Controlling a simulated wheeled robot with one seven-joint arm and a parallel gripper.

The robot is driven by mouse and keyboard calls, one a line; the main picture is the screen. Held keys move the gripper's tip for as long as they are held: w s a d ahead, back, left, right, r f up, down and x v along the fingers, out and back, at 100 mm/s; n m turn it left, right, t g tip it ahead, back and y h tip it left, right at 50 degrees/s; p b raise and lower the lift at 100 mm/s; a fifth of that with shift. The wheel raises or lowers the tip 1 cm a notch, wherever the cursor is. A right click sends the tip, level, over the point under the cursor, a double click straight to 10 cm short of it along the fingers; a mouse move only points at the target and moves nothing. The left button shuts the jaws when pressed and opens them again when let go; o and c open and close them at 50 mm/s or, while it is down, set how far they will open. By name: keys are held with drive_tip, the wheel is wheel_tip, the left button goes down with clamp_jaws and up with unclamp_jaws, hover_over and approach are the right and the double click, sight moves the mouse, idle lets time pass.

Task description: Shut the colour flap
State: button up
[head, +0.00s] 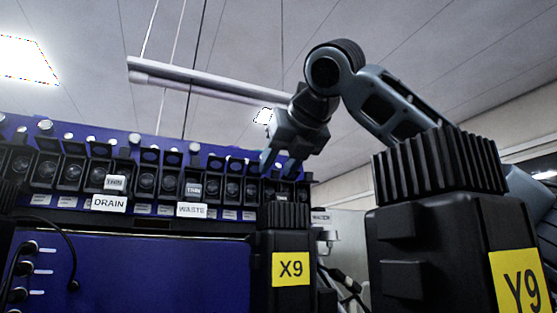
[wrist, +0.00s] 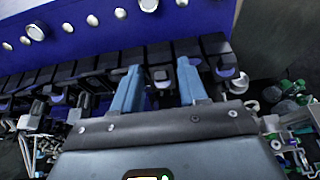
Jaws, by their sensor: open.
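My gripper (head: 281,164) is in front of the right end of a row of black housings on the blue panel. Its two blue-grey fingers are apart and empty, also in the wrist view (wrist: 158,74). Each black housing (head: 146,178) has a round dark face, and several have a black flap (head: 150,156) standing up at the top. The small labels under them are too small to read, so I cannot tell which flap is the colour one. In the wrist view a row of black flaps or covers (wrist: 104,64) runs behind the fingers; I cannot tell whether a finger touches one.
A DRAIN sign (head: 109,204) and a WASTE sign (head: 192,210) hang on the row. A black block marked X9 (head: 291,269) stands below the gripper. A larger block marked Y9 (head: 425,255) stands at the right. Cables and fittings (wrist: 290,115) show at the right in the wrist view.

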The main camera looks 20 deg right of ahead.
drive_tip(key=shift+w+f, duration=0.1)
drive_tip(key=shift+w, duration=0.15)
drive_tip(key=c, duration=0.7)
drive_tip(key=f+t+b, duration=0.1)
drive_tip(key=t+b, duration=0.1)
drive_tip(key=b, duration=0.1)
drive_tip(key=shift+s+f, duration=0.1)
drive_tip(key=shift+s, duration=0.05)
drive_tip(key=t+b, duration=0.1)
drive_tip(key=b, duration=0.1)
drive_tip(key=f+t+b, duration=0.1)
drive_tip(key=b, duration=0.1)
drive_tip(key=shift+s+t, duration=0.1)
drive_tip(key=shift+t, duration=0.3)
drive_tip(key=shift+c, duration=0.2)
drive_tip(key=t+b, duration=0.2)
drive_tip(key=b, duration=0.1)
drive_tip(key=shift+f, duration=0.2)
drive_tip(key=shift+t, duration=0.3)
